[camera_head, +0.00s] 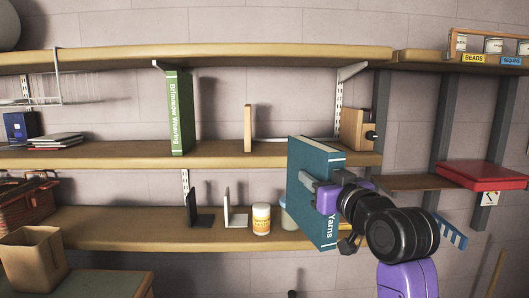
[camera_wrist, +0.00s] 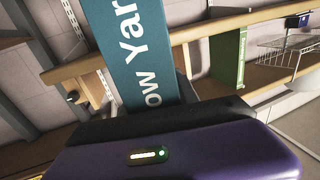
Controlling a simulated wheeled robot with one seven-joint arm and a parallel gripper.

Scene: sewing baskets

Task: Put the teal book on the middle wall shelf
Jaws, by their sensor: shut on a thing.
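The teal book (camera_head: 315,168), with "Yarns" on its spine, is held upright and slightly tilted in my gripper (camera_head: 318,190), in front of the right part of the middle wall shelf (camera_head: 110,156). The gripper is shut on it; the fingertips are partly hidden. In the wrist view the teal book (camera_wrist: 150,50) rises from the gripper's dark front edge, and the fingers are out of sight. The book appears in front of the shelf edge; I cannot tell how far from it. It hides part of the middle shelf and the lower shelf (camera_head: 120,228).
On the middle shelf stand a green book (camera_head: 180,112), a wooden upright (camera_head: 248,128) and a wooden block (camera_head: 352,130). Bare shelf lies between them. The upper shelf (camera_head: 200,58) runs above. A red case (camera_head: 487,174) lies at right. Bookends and a jar (camera_head: 261,218) stand below.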

